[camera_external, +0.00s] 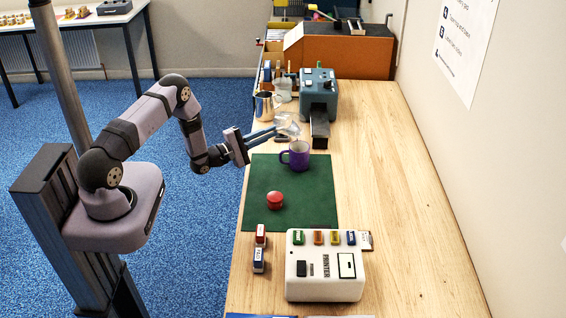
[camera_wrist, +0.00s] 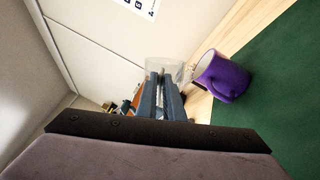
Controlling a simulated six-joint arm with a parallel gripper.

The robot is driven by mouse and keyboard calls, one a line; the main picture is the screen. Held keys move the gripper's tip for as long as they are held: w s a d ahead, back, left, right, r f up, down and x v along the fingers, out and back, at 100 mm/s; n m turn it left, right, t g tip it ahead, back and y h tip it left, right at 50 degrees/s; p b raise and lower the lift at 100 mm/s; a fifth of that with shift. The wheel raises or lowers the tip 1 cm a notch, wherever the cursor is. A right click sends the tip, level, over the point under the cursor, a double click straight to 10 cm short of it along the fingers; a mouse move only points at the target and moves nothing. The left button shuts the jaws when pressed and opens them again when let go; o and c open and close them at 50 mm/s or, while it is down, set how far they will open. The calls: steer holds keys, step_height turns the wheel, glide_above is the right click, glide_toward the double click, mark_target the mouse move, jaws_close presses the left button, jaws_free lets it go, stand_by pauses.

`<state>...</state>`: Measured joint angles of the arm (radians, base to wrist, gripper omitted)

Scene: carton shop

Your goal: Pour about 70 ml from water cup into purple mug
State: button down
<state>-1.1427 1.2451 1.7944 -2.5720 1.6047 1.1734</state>
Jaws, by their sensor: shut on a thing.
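The purple mug (camera_external: 298,154) stands upright near the far edge of the green mat (camera_external: 262,185). In the wrist view the purple mug (camera_wrist: 226,77) is right of my fingers. My gripper (camera_external: 276,131) is shut on the clear water cup (camera_external: 289,128) and holds it raised beside the mug, close to its rim. The cup also shows in the wrist view (camera_wrist: 166,66), beyond my fingertips (camera_wrist: 168,90). It looks tilted in the external view. I cannot make out the water level or any stream.
A red round object (camera_external: 275,200) lies on the mat. A white printer box (camera_external: 325,265) stands at the front. A blue-grey machine (camera_external: 319,92), a metal pitcher (camera_external: 264,105) and a glass jar (camera_external: 282,92) stand beyond the mug. The bench's right side is clear.

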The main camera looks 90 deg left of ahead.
steer(key=shift+w+d+m, duration=0.25)
steer(key=shift+w+m, duration=0.05)
steer(key=shift+f+m, duration=0.15)
steer(key=shift+m, duration=0.25)
steer(key=shift+w+m+h+b, duration=0.1)
steer(key=shift+m+h+b, duration=0.3)
steer(key=shift+m+b, duration=0.4)
stand_by(0.3)
steer(key=n, duration=0.2)
steer(key=s+a+n+t, duration=0.1)
steer(key=n, duration=0.1)
steer(key=shift+s+n+h+b, duration=0.1)
steer(key=shift+n+h+b, duration=0.2)
steer(key=shift+b, duration=0.1)
